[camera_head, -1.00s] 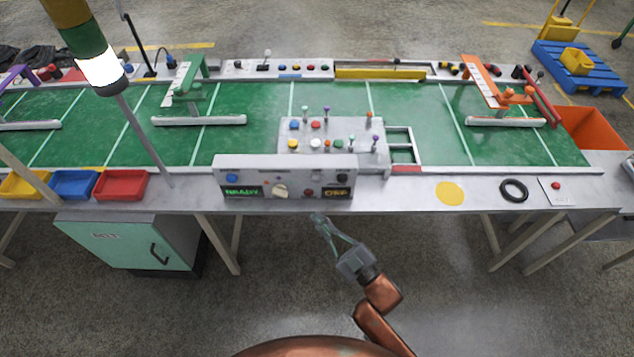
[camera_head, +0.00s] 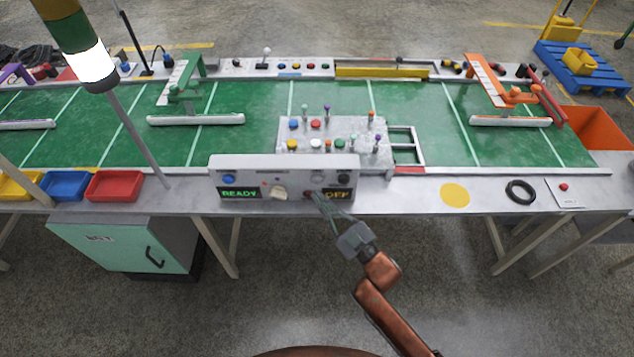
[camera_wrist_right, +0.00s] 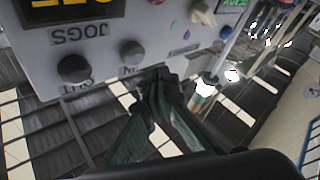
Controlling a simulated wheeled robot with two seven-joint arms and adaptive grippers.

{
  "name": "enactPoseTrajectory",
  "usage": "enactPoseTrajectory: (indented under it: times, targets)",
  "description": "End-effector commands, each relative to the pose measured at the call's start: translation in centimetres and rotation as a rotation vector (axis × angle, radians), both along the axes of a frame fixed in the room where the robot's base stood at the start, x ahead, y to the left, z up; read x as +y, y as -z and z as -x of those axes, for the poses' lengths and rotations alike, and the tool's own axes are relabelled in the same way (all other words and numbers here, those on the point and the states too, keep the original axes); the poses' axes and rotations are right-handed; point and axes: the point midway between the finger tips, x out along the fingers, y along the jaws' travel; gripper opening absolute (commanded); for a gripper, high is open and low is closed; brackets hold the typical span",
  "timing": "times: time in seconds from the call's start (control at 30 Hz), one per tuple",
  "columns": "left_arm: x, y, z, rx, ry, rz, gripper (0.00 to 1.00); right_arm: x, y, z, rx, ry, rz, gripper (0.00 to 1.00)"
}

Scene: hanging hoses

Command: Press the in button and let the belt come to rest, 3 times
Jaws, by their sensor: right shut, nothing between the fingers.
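The control box (camera_head: 284,166) stands at the front of the table, with a green READY readout (camera_head: 238,194) and an OFF readout (camera_head: 337,195). In the right wrist view the box is upside down. There the dark IN button (camera_wrist_right: 132,53) sits beside the dark OUT button (camera_wrist_right: 75,69). My right gripper (camera_head: 313,196) is shut and empty, with its tips over the box's front face. In the wrist view its tips (camera_wrist_right: 158,73) appear just right of the IN button; I cannot tell if they touch the box. The green belt (camera_head: 250,110) has white cross lines. My left gripper is not in view.
A button board (camera_head: 332,126) stands behind the box. A red bin (camera_head: 115,185) is to the left; a yellow disc (camera_head: 455,194) and black ring (camera_head: 520,191) lie to the right. A lamp pole (camera_head: 138,138) rises at left. Floor in front is clear.

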Motion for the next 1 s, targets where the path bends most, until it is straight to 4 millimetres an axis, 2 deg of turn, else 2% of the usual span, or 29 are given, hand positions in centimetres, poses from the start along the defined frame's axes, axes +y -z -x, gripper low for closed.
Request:
enactPoseTrajectory:
  times: [0.23,1.0]
  targets:
    - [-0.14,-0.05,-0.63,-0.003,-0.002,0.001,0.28,0.02,-0.15,-1.28,-0.002,-0.001,0.000,0.00]
    - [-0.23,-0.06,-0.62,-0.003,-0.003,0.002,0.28,0.02,-0.15,-1.32,-0.002,-0.001,0.000,0.00]
